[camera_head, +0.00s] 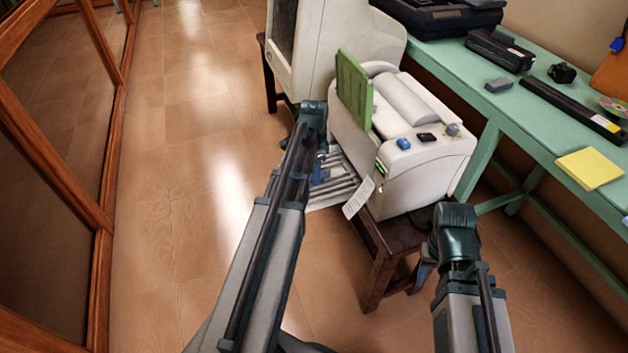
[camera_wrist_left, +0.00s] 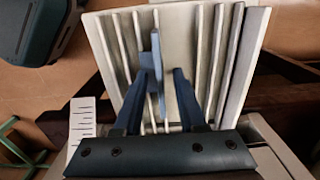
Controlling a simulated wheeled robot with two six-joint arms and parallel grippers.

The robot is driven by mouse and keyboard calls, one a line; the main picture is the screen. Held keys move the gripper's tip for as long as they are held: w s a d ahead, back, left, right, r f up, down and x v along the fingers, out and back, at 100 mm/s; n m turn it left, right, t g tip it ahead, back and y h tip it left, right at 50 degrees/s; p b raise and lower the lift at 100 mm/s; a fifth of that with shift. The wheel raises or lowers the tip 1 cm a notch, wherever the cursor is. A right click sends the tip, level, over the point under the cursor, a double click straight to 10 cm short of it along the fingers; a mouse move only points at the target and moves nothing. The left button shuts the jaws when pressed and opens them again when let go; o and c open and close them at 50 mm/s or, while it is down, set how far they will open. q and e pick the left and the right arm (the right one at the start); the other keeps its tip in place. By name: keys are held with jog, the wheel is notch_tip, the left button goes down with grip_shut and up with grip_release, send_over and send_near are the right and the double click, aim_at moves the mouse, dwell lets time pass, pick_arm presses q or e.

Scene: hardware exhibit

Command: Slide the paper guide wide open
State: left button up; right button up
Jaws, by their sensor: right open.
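The paper guide is a small upright blue fin on the ribbed grey tray (camera_head: 340,188) of the white printer (camera_head: 425,150). In the left wrist view the guide (camera_wrist_left: 157,58) stands among the tray's ribs (camera_wrist_left: 205,40), left of the tray's middle. My left gripper (camera_wrist_left: 165,75) is open, its dark blue fingers either side of the guide's near part. The guide looks close to the left finger, with a gap to the right finger; contact is unclear. In the head view the left gripper (camera_head: 320,168) is small and partly hidden by its arm. My right gripper (camera_head: 425,270) is away from the printer, mostly hidden behind its wrist.
A green panel (camera_head: 354,92) stands on the printer. A printed paper slip (camera_head: 358,198) hangs beside the tray. The printer sits on a dark wooden stand (camera_head: 385,250). A green table (camera_head: 530,115) with devices and yellow notes (camera_head: 590,168) is right. Floor at left is clear.

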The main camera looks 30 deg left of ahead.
pick_arm(q)
grip_shut()
dwell(1.5)
